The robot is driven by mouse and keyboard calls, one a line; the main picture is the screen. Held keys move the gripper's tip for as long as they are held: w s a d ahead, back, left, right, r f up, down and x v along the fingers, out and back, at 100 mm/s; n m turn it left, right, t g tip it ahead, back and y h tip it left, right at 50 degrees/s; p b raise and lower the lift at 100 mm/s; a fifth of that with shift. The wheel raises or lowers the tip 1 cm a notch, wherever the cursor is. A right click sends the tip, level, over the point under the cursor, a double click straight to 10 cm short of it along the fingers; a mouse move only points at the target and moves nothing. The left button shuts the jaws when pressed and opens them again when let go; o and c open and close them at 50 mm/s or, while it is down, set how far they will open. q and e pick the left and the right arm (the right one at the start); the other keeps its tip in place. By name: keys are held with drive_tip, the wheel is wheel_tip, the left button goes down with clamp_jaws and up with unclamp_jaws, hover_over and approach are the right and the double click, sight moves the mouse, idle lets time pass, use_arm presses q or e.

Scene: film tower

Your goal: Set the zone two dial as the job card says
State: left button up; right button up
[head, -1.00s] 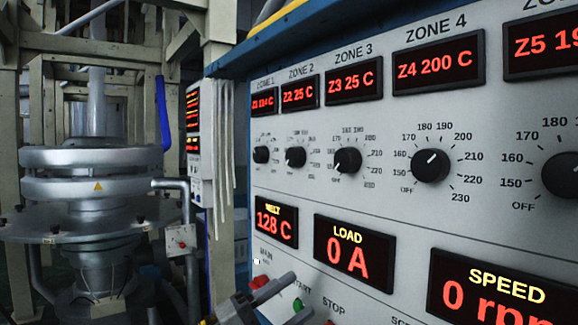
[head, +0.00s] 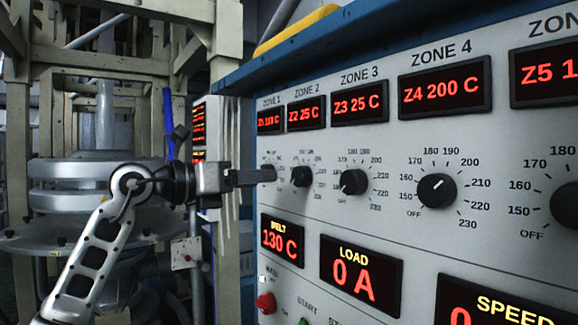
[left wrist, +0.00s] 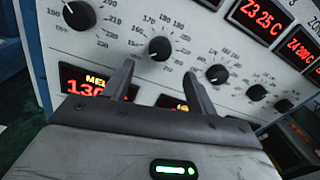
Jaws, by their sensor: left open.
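The zone two dial (head: 302,176) is a black knob on the grey panel, below the red display reading Z2 25 C (head: 306,113). Its white mark seems to point lower left, near the low end of its scale. In the left wrist view the dial (left wrist: 160,48) shows beyond and between my open fingers, with a gap in front of it. My left gripper (head: 248,177) is open and empty at the panel's left end, overlapping the zone one dial in the head view. I cannot make out a job card. My right gripper is out of view.
Similar dials flank it: zone three (head: 353,181) to the right, zone four (head: 437,190) farther on. Below are the melt display (head: 282,240), the load display (head: 360,275) and a red button (head: 265,303). A metal machine with round plates (head: 90,170) stands left.

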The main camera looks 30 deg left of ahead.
sight(296, 177)
use_arm(q)
drive_tip(key=p+x, duration=0.2)
drive_tip(key=x, duration=0.5)
drive_tip(key=shift+w+d, duration=0.2)
drive_tip(key=shift+w, duration=0.15)
drive_tip(key=c, duration=1)
